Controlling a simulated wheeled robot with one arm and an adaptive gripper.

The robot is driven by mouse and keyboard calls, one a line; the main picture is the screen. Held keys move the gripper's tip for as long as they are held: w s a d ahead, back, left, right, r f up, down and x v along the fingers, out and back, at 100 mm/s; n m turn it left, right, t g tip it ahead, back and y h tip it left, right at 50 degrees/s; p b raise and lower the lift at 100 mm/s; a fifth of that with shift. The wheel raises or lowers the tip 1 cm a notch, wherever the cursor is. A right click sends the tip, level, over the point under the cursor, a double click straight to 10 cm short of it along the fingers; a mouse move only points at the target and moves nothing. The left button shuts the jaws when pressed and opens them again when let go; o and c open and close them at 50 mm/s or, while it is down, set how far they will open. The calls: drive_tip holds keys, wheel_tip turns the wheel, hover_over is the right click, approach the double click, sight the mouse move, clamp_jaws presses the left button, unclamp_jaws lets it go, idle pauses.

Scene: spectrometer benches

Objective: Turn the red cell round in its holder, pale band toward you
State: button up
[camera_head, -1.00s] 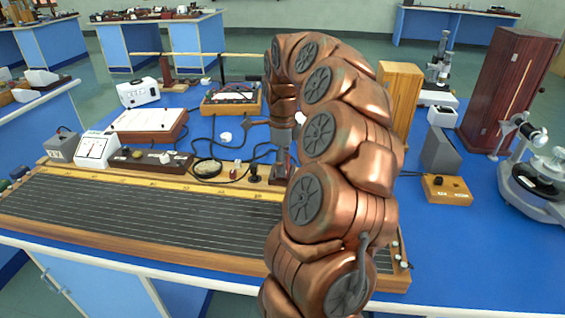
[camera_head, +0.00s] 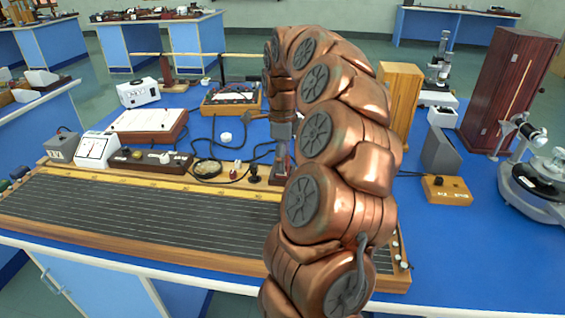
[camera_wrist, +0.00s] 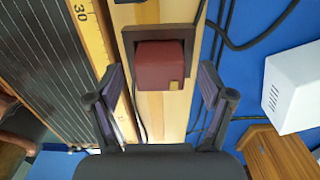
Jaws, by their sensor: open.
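The red cell (camera_wrist: 158,66) sits in a dark brown square holder (camera_wrist: 133,34) in the wrist view. My gripper (camera_wrist: 160,88) is open, with one finger left and one right of the cell. The fingers are apart from it, and nothing is between them.
A long stringed board (camera_head: 130,212) with a scale lies along the bench front. In the wrist view, a white vented box (camera_wrist: 293,88) and a wooden box (camera_wrist: 278,152) stand to the right. Black cables (camera_wrist: 232,40) run across the blue top beside the holder.

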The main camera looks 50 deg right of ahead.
wheel_tip(320, 180, up, 10)
drive_tip(key=shift+r, duration=0.15)
idle(0.4)
idle(0.7)
drive_tip(key=s+a+f+n, duration=0.2)
drive_tip(key=s+a+n, duration=0.1)
drive_tip(key=a+n, duration=0.65)
drive_tip(key=s+a+f+n, duration=0.2)
drive_tip(key=a+n, duration=0.5)
drive_tip(key=a, duration=0.6)
drive_tip(key=s+a+f+n+g, duration=0.1)
drive_tip(key=s+a+f+n, duration=0.45)
drive_tip(key=s, duration=0.45)
drive_tip(key=s+a+f+n+g, duration=0.2)
drive_tip(key=s+a+f+n, duration=0.4)
drive_tip(key=s, duration=0.4)
wheel_tip(320, 180, up, 13)
drive_tip(key=w+d+n+t+p, duration=0.1)
drive_tip(key=p, duration=1.1)
drive_tip(key=shift+d, duration=0.25)
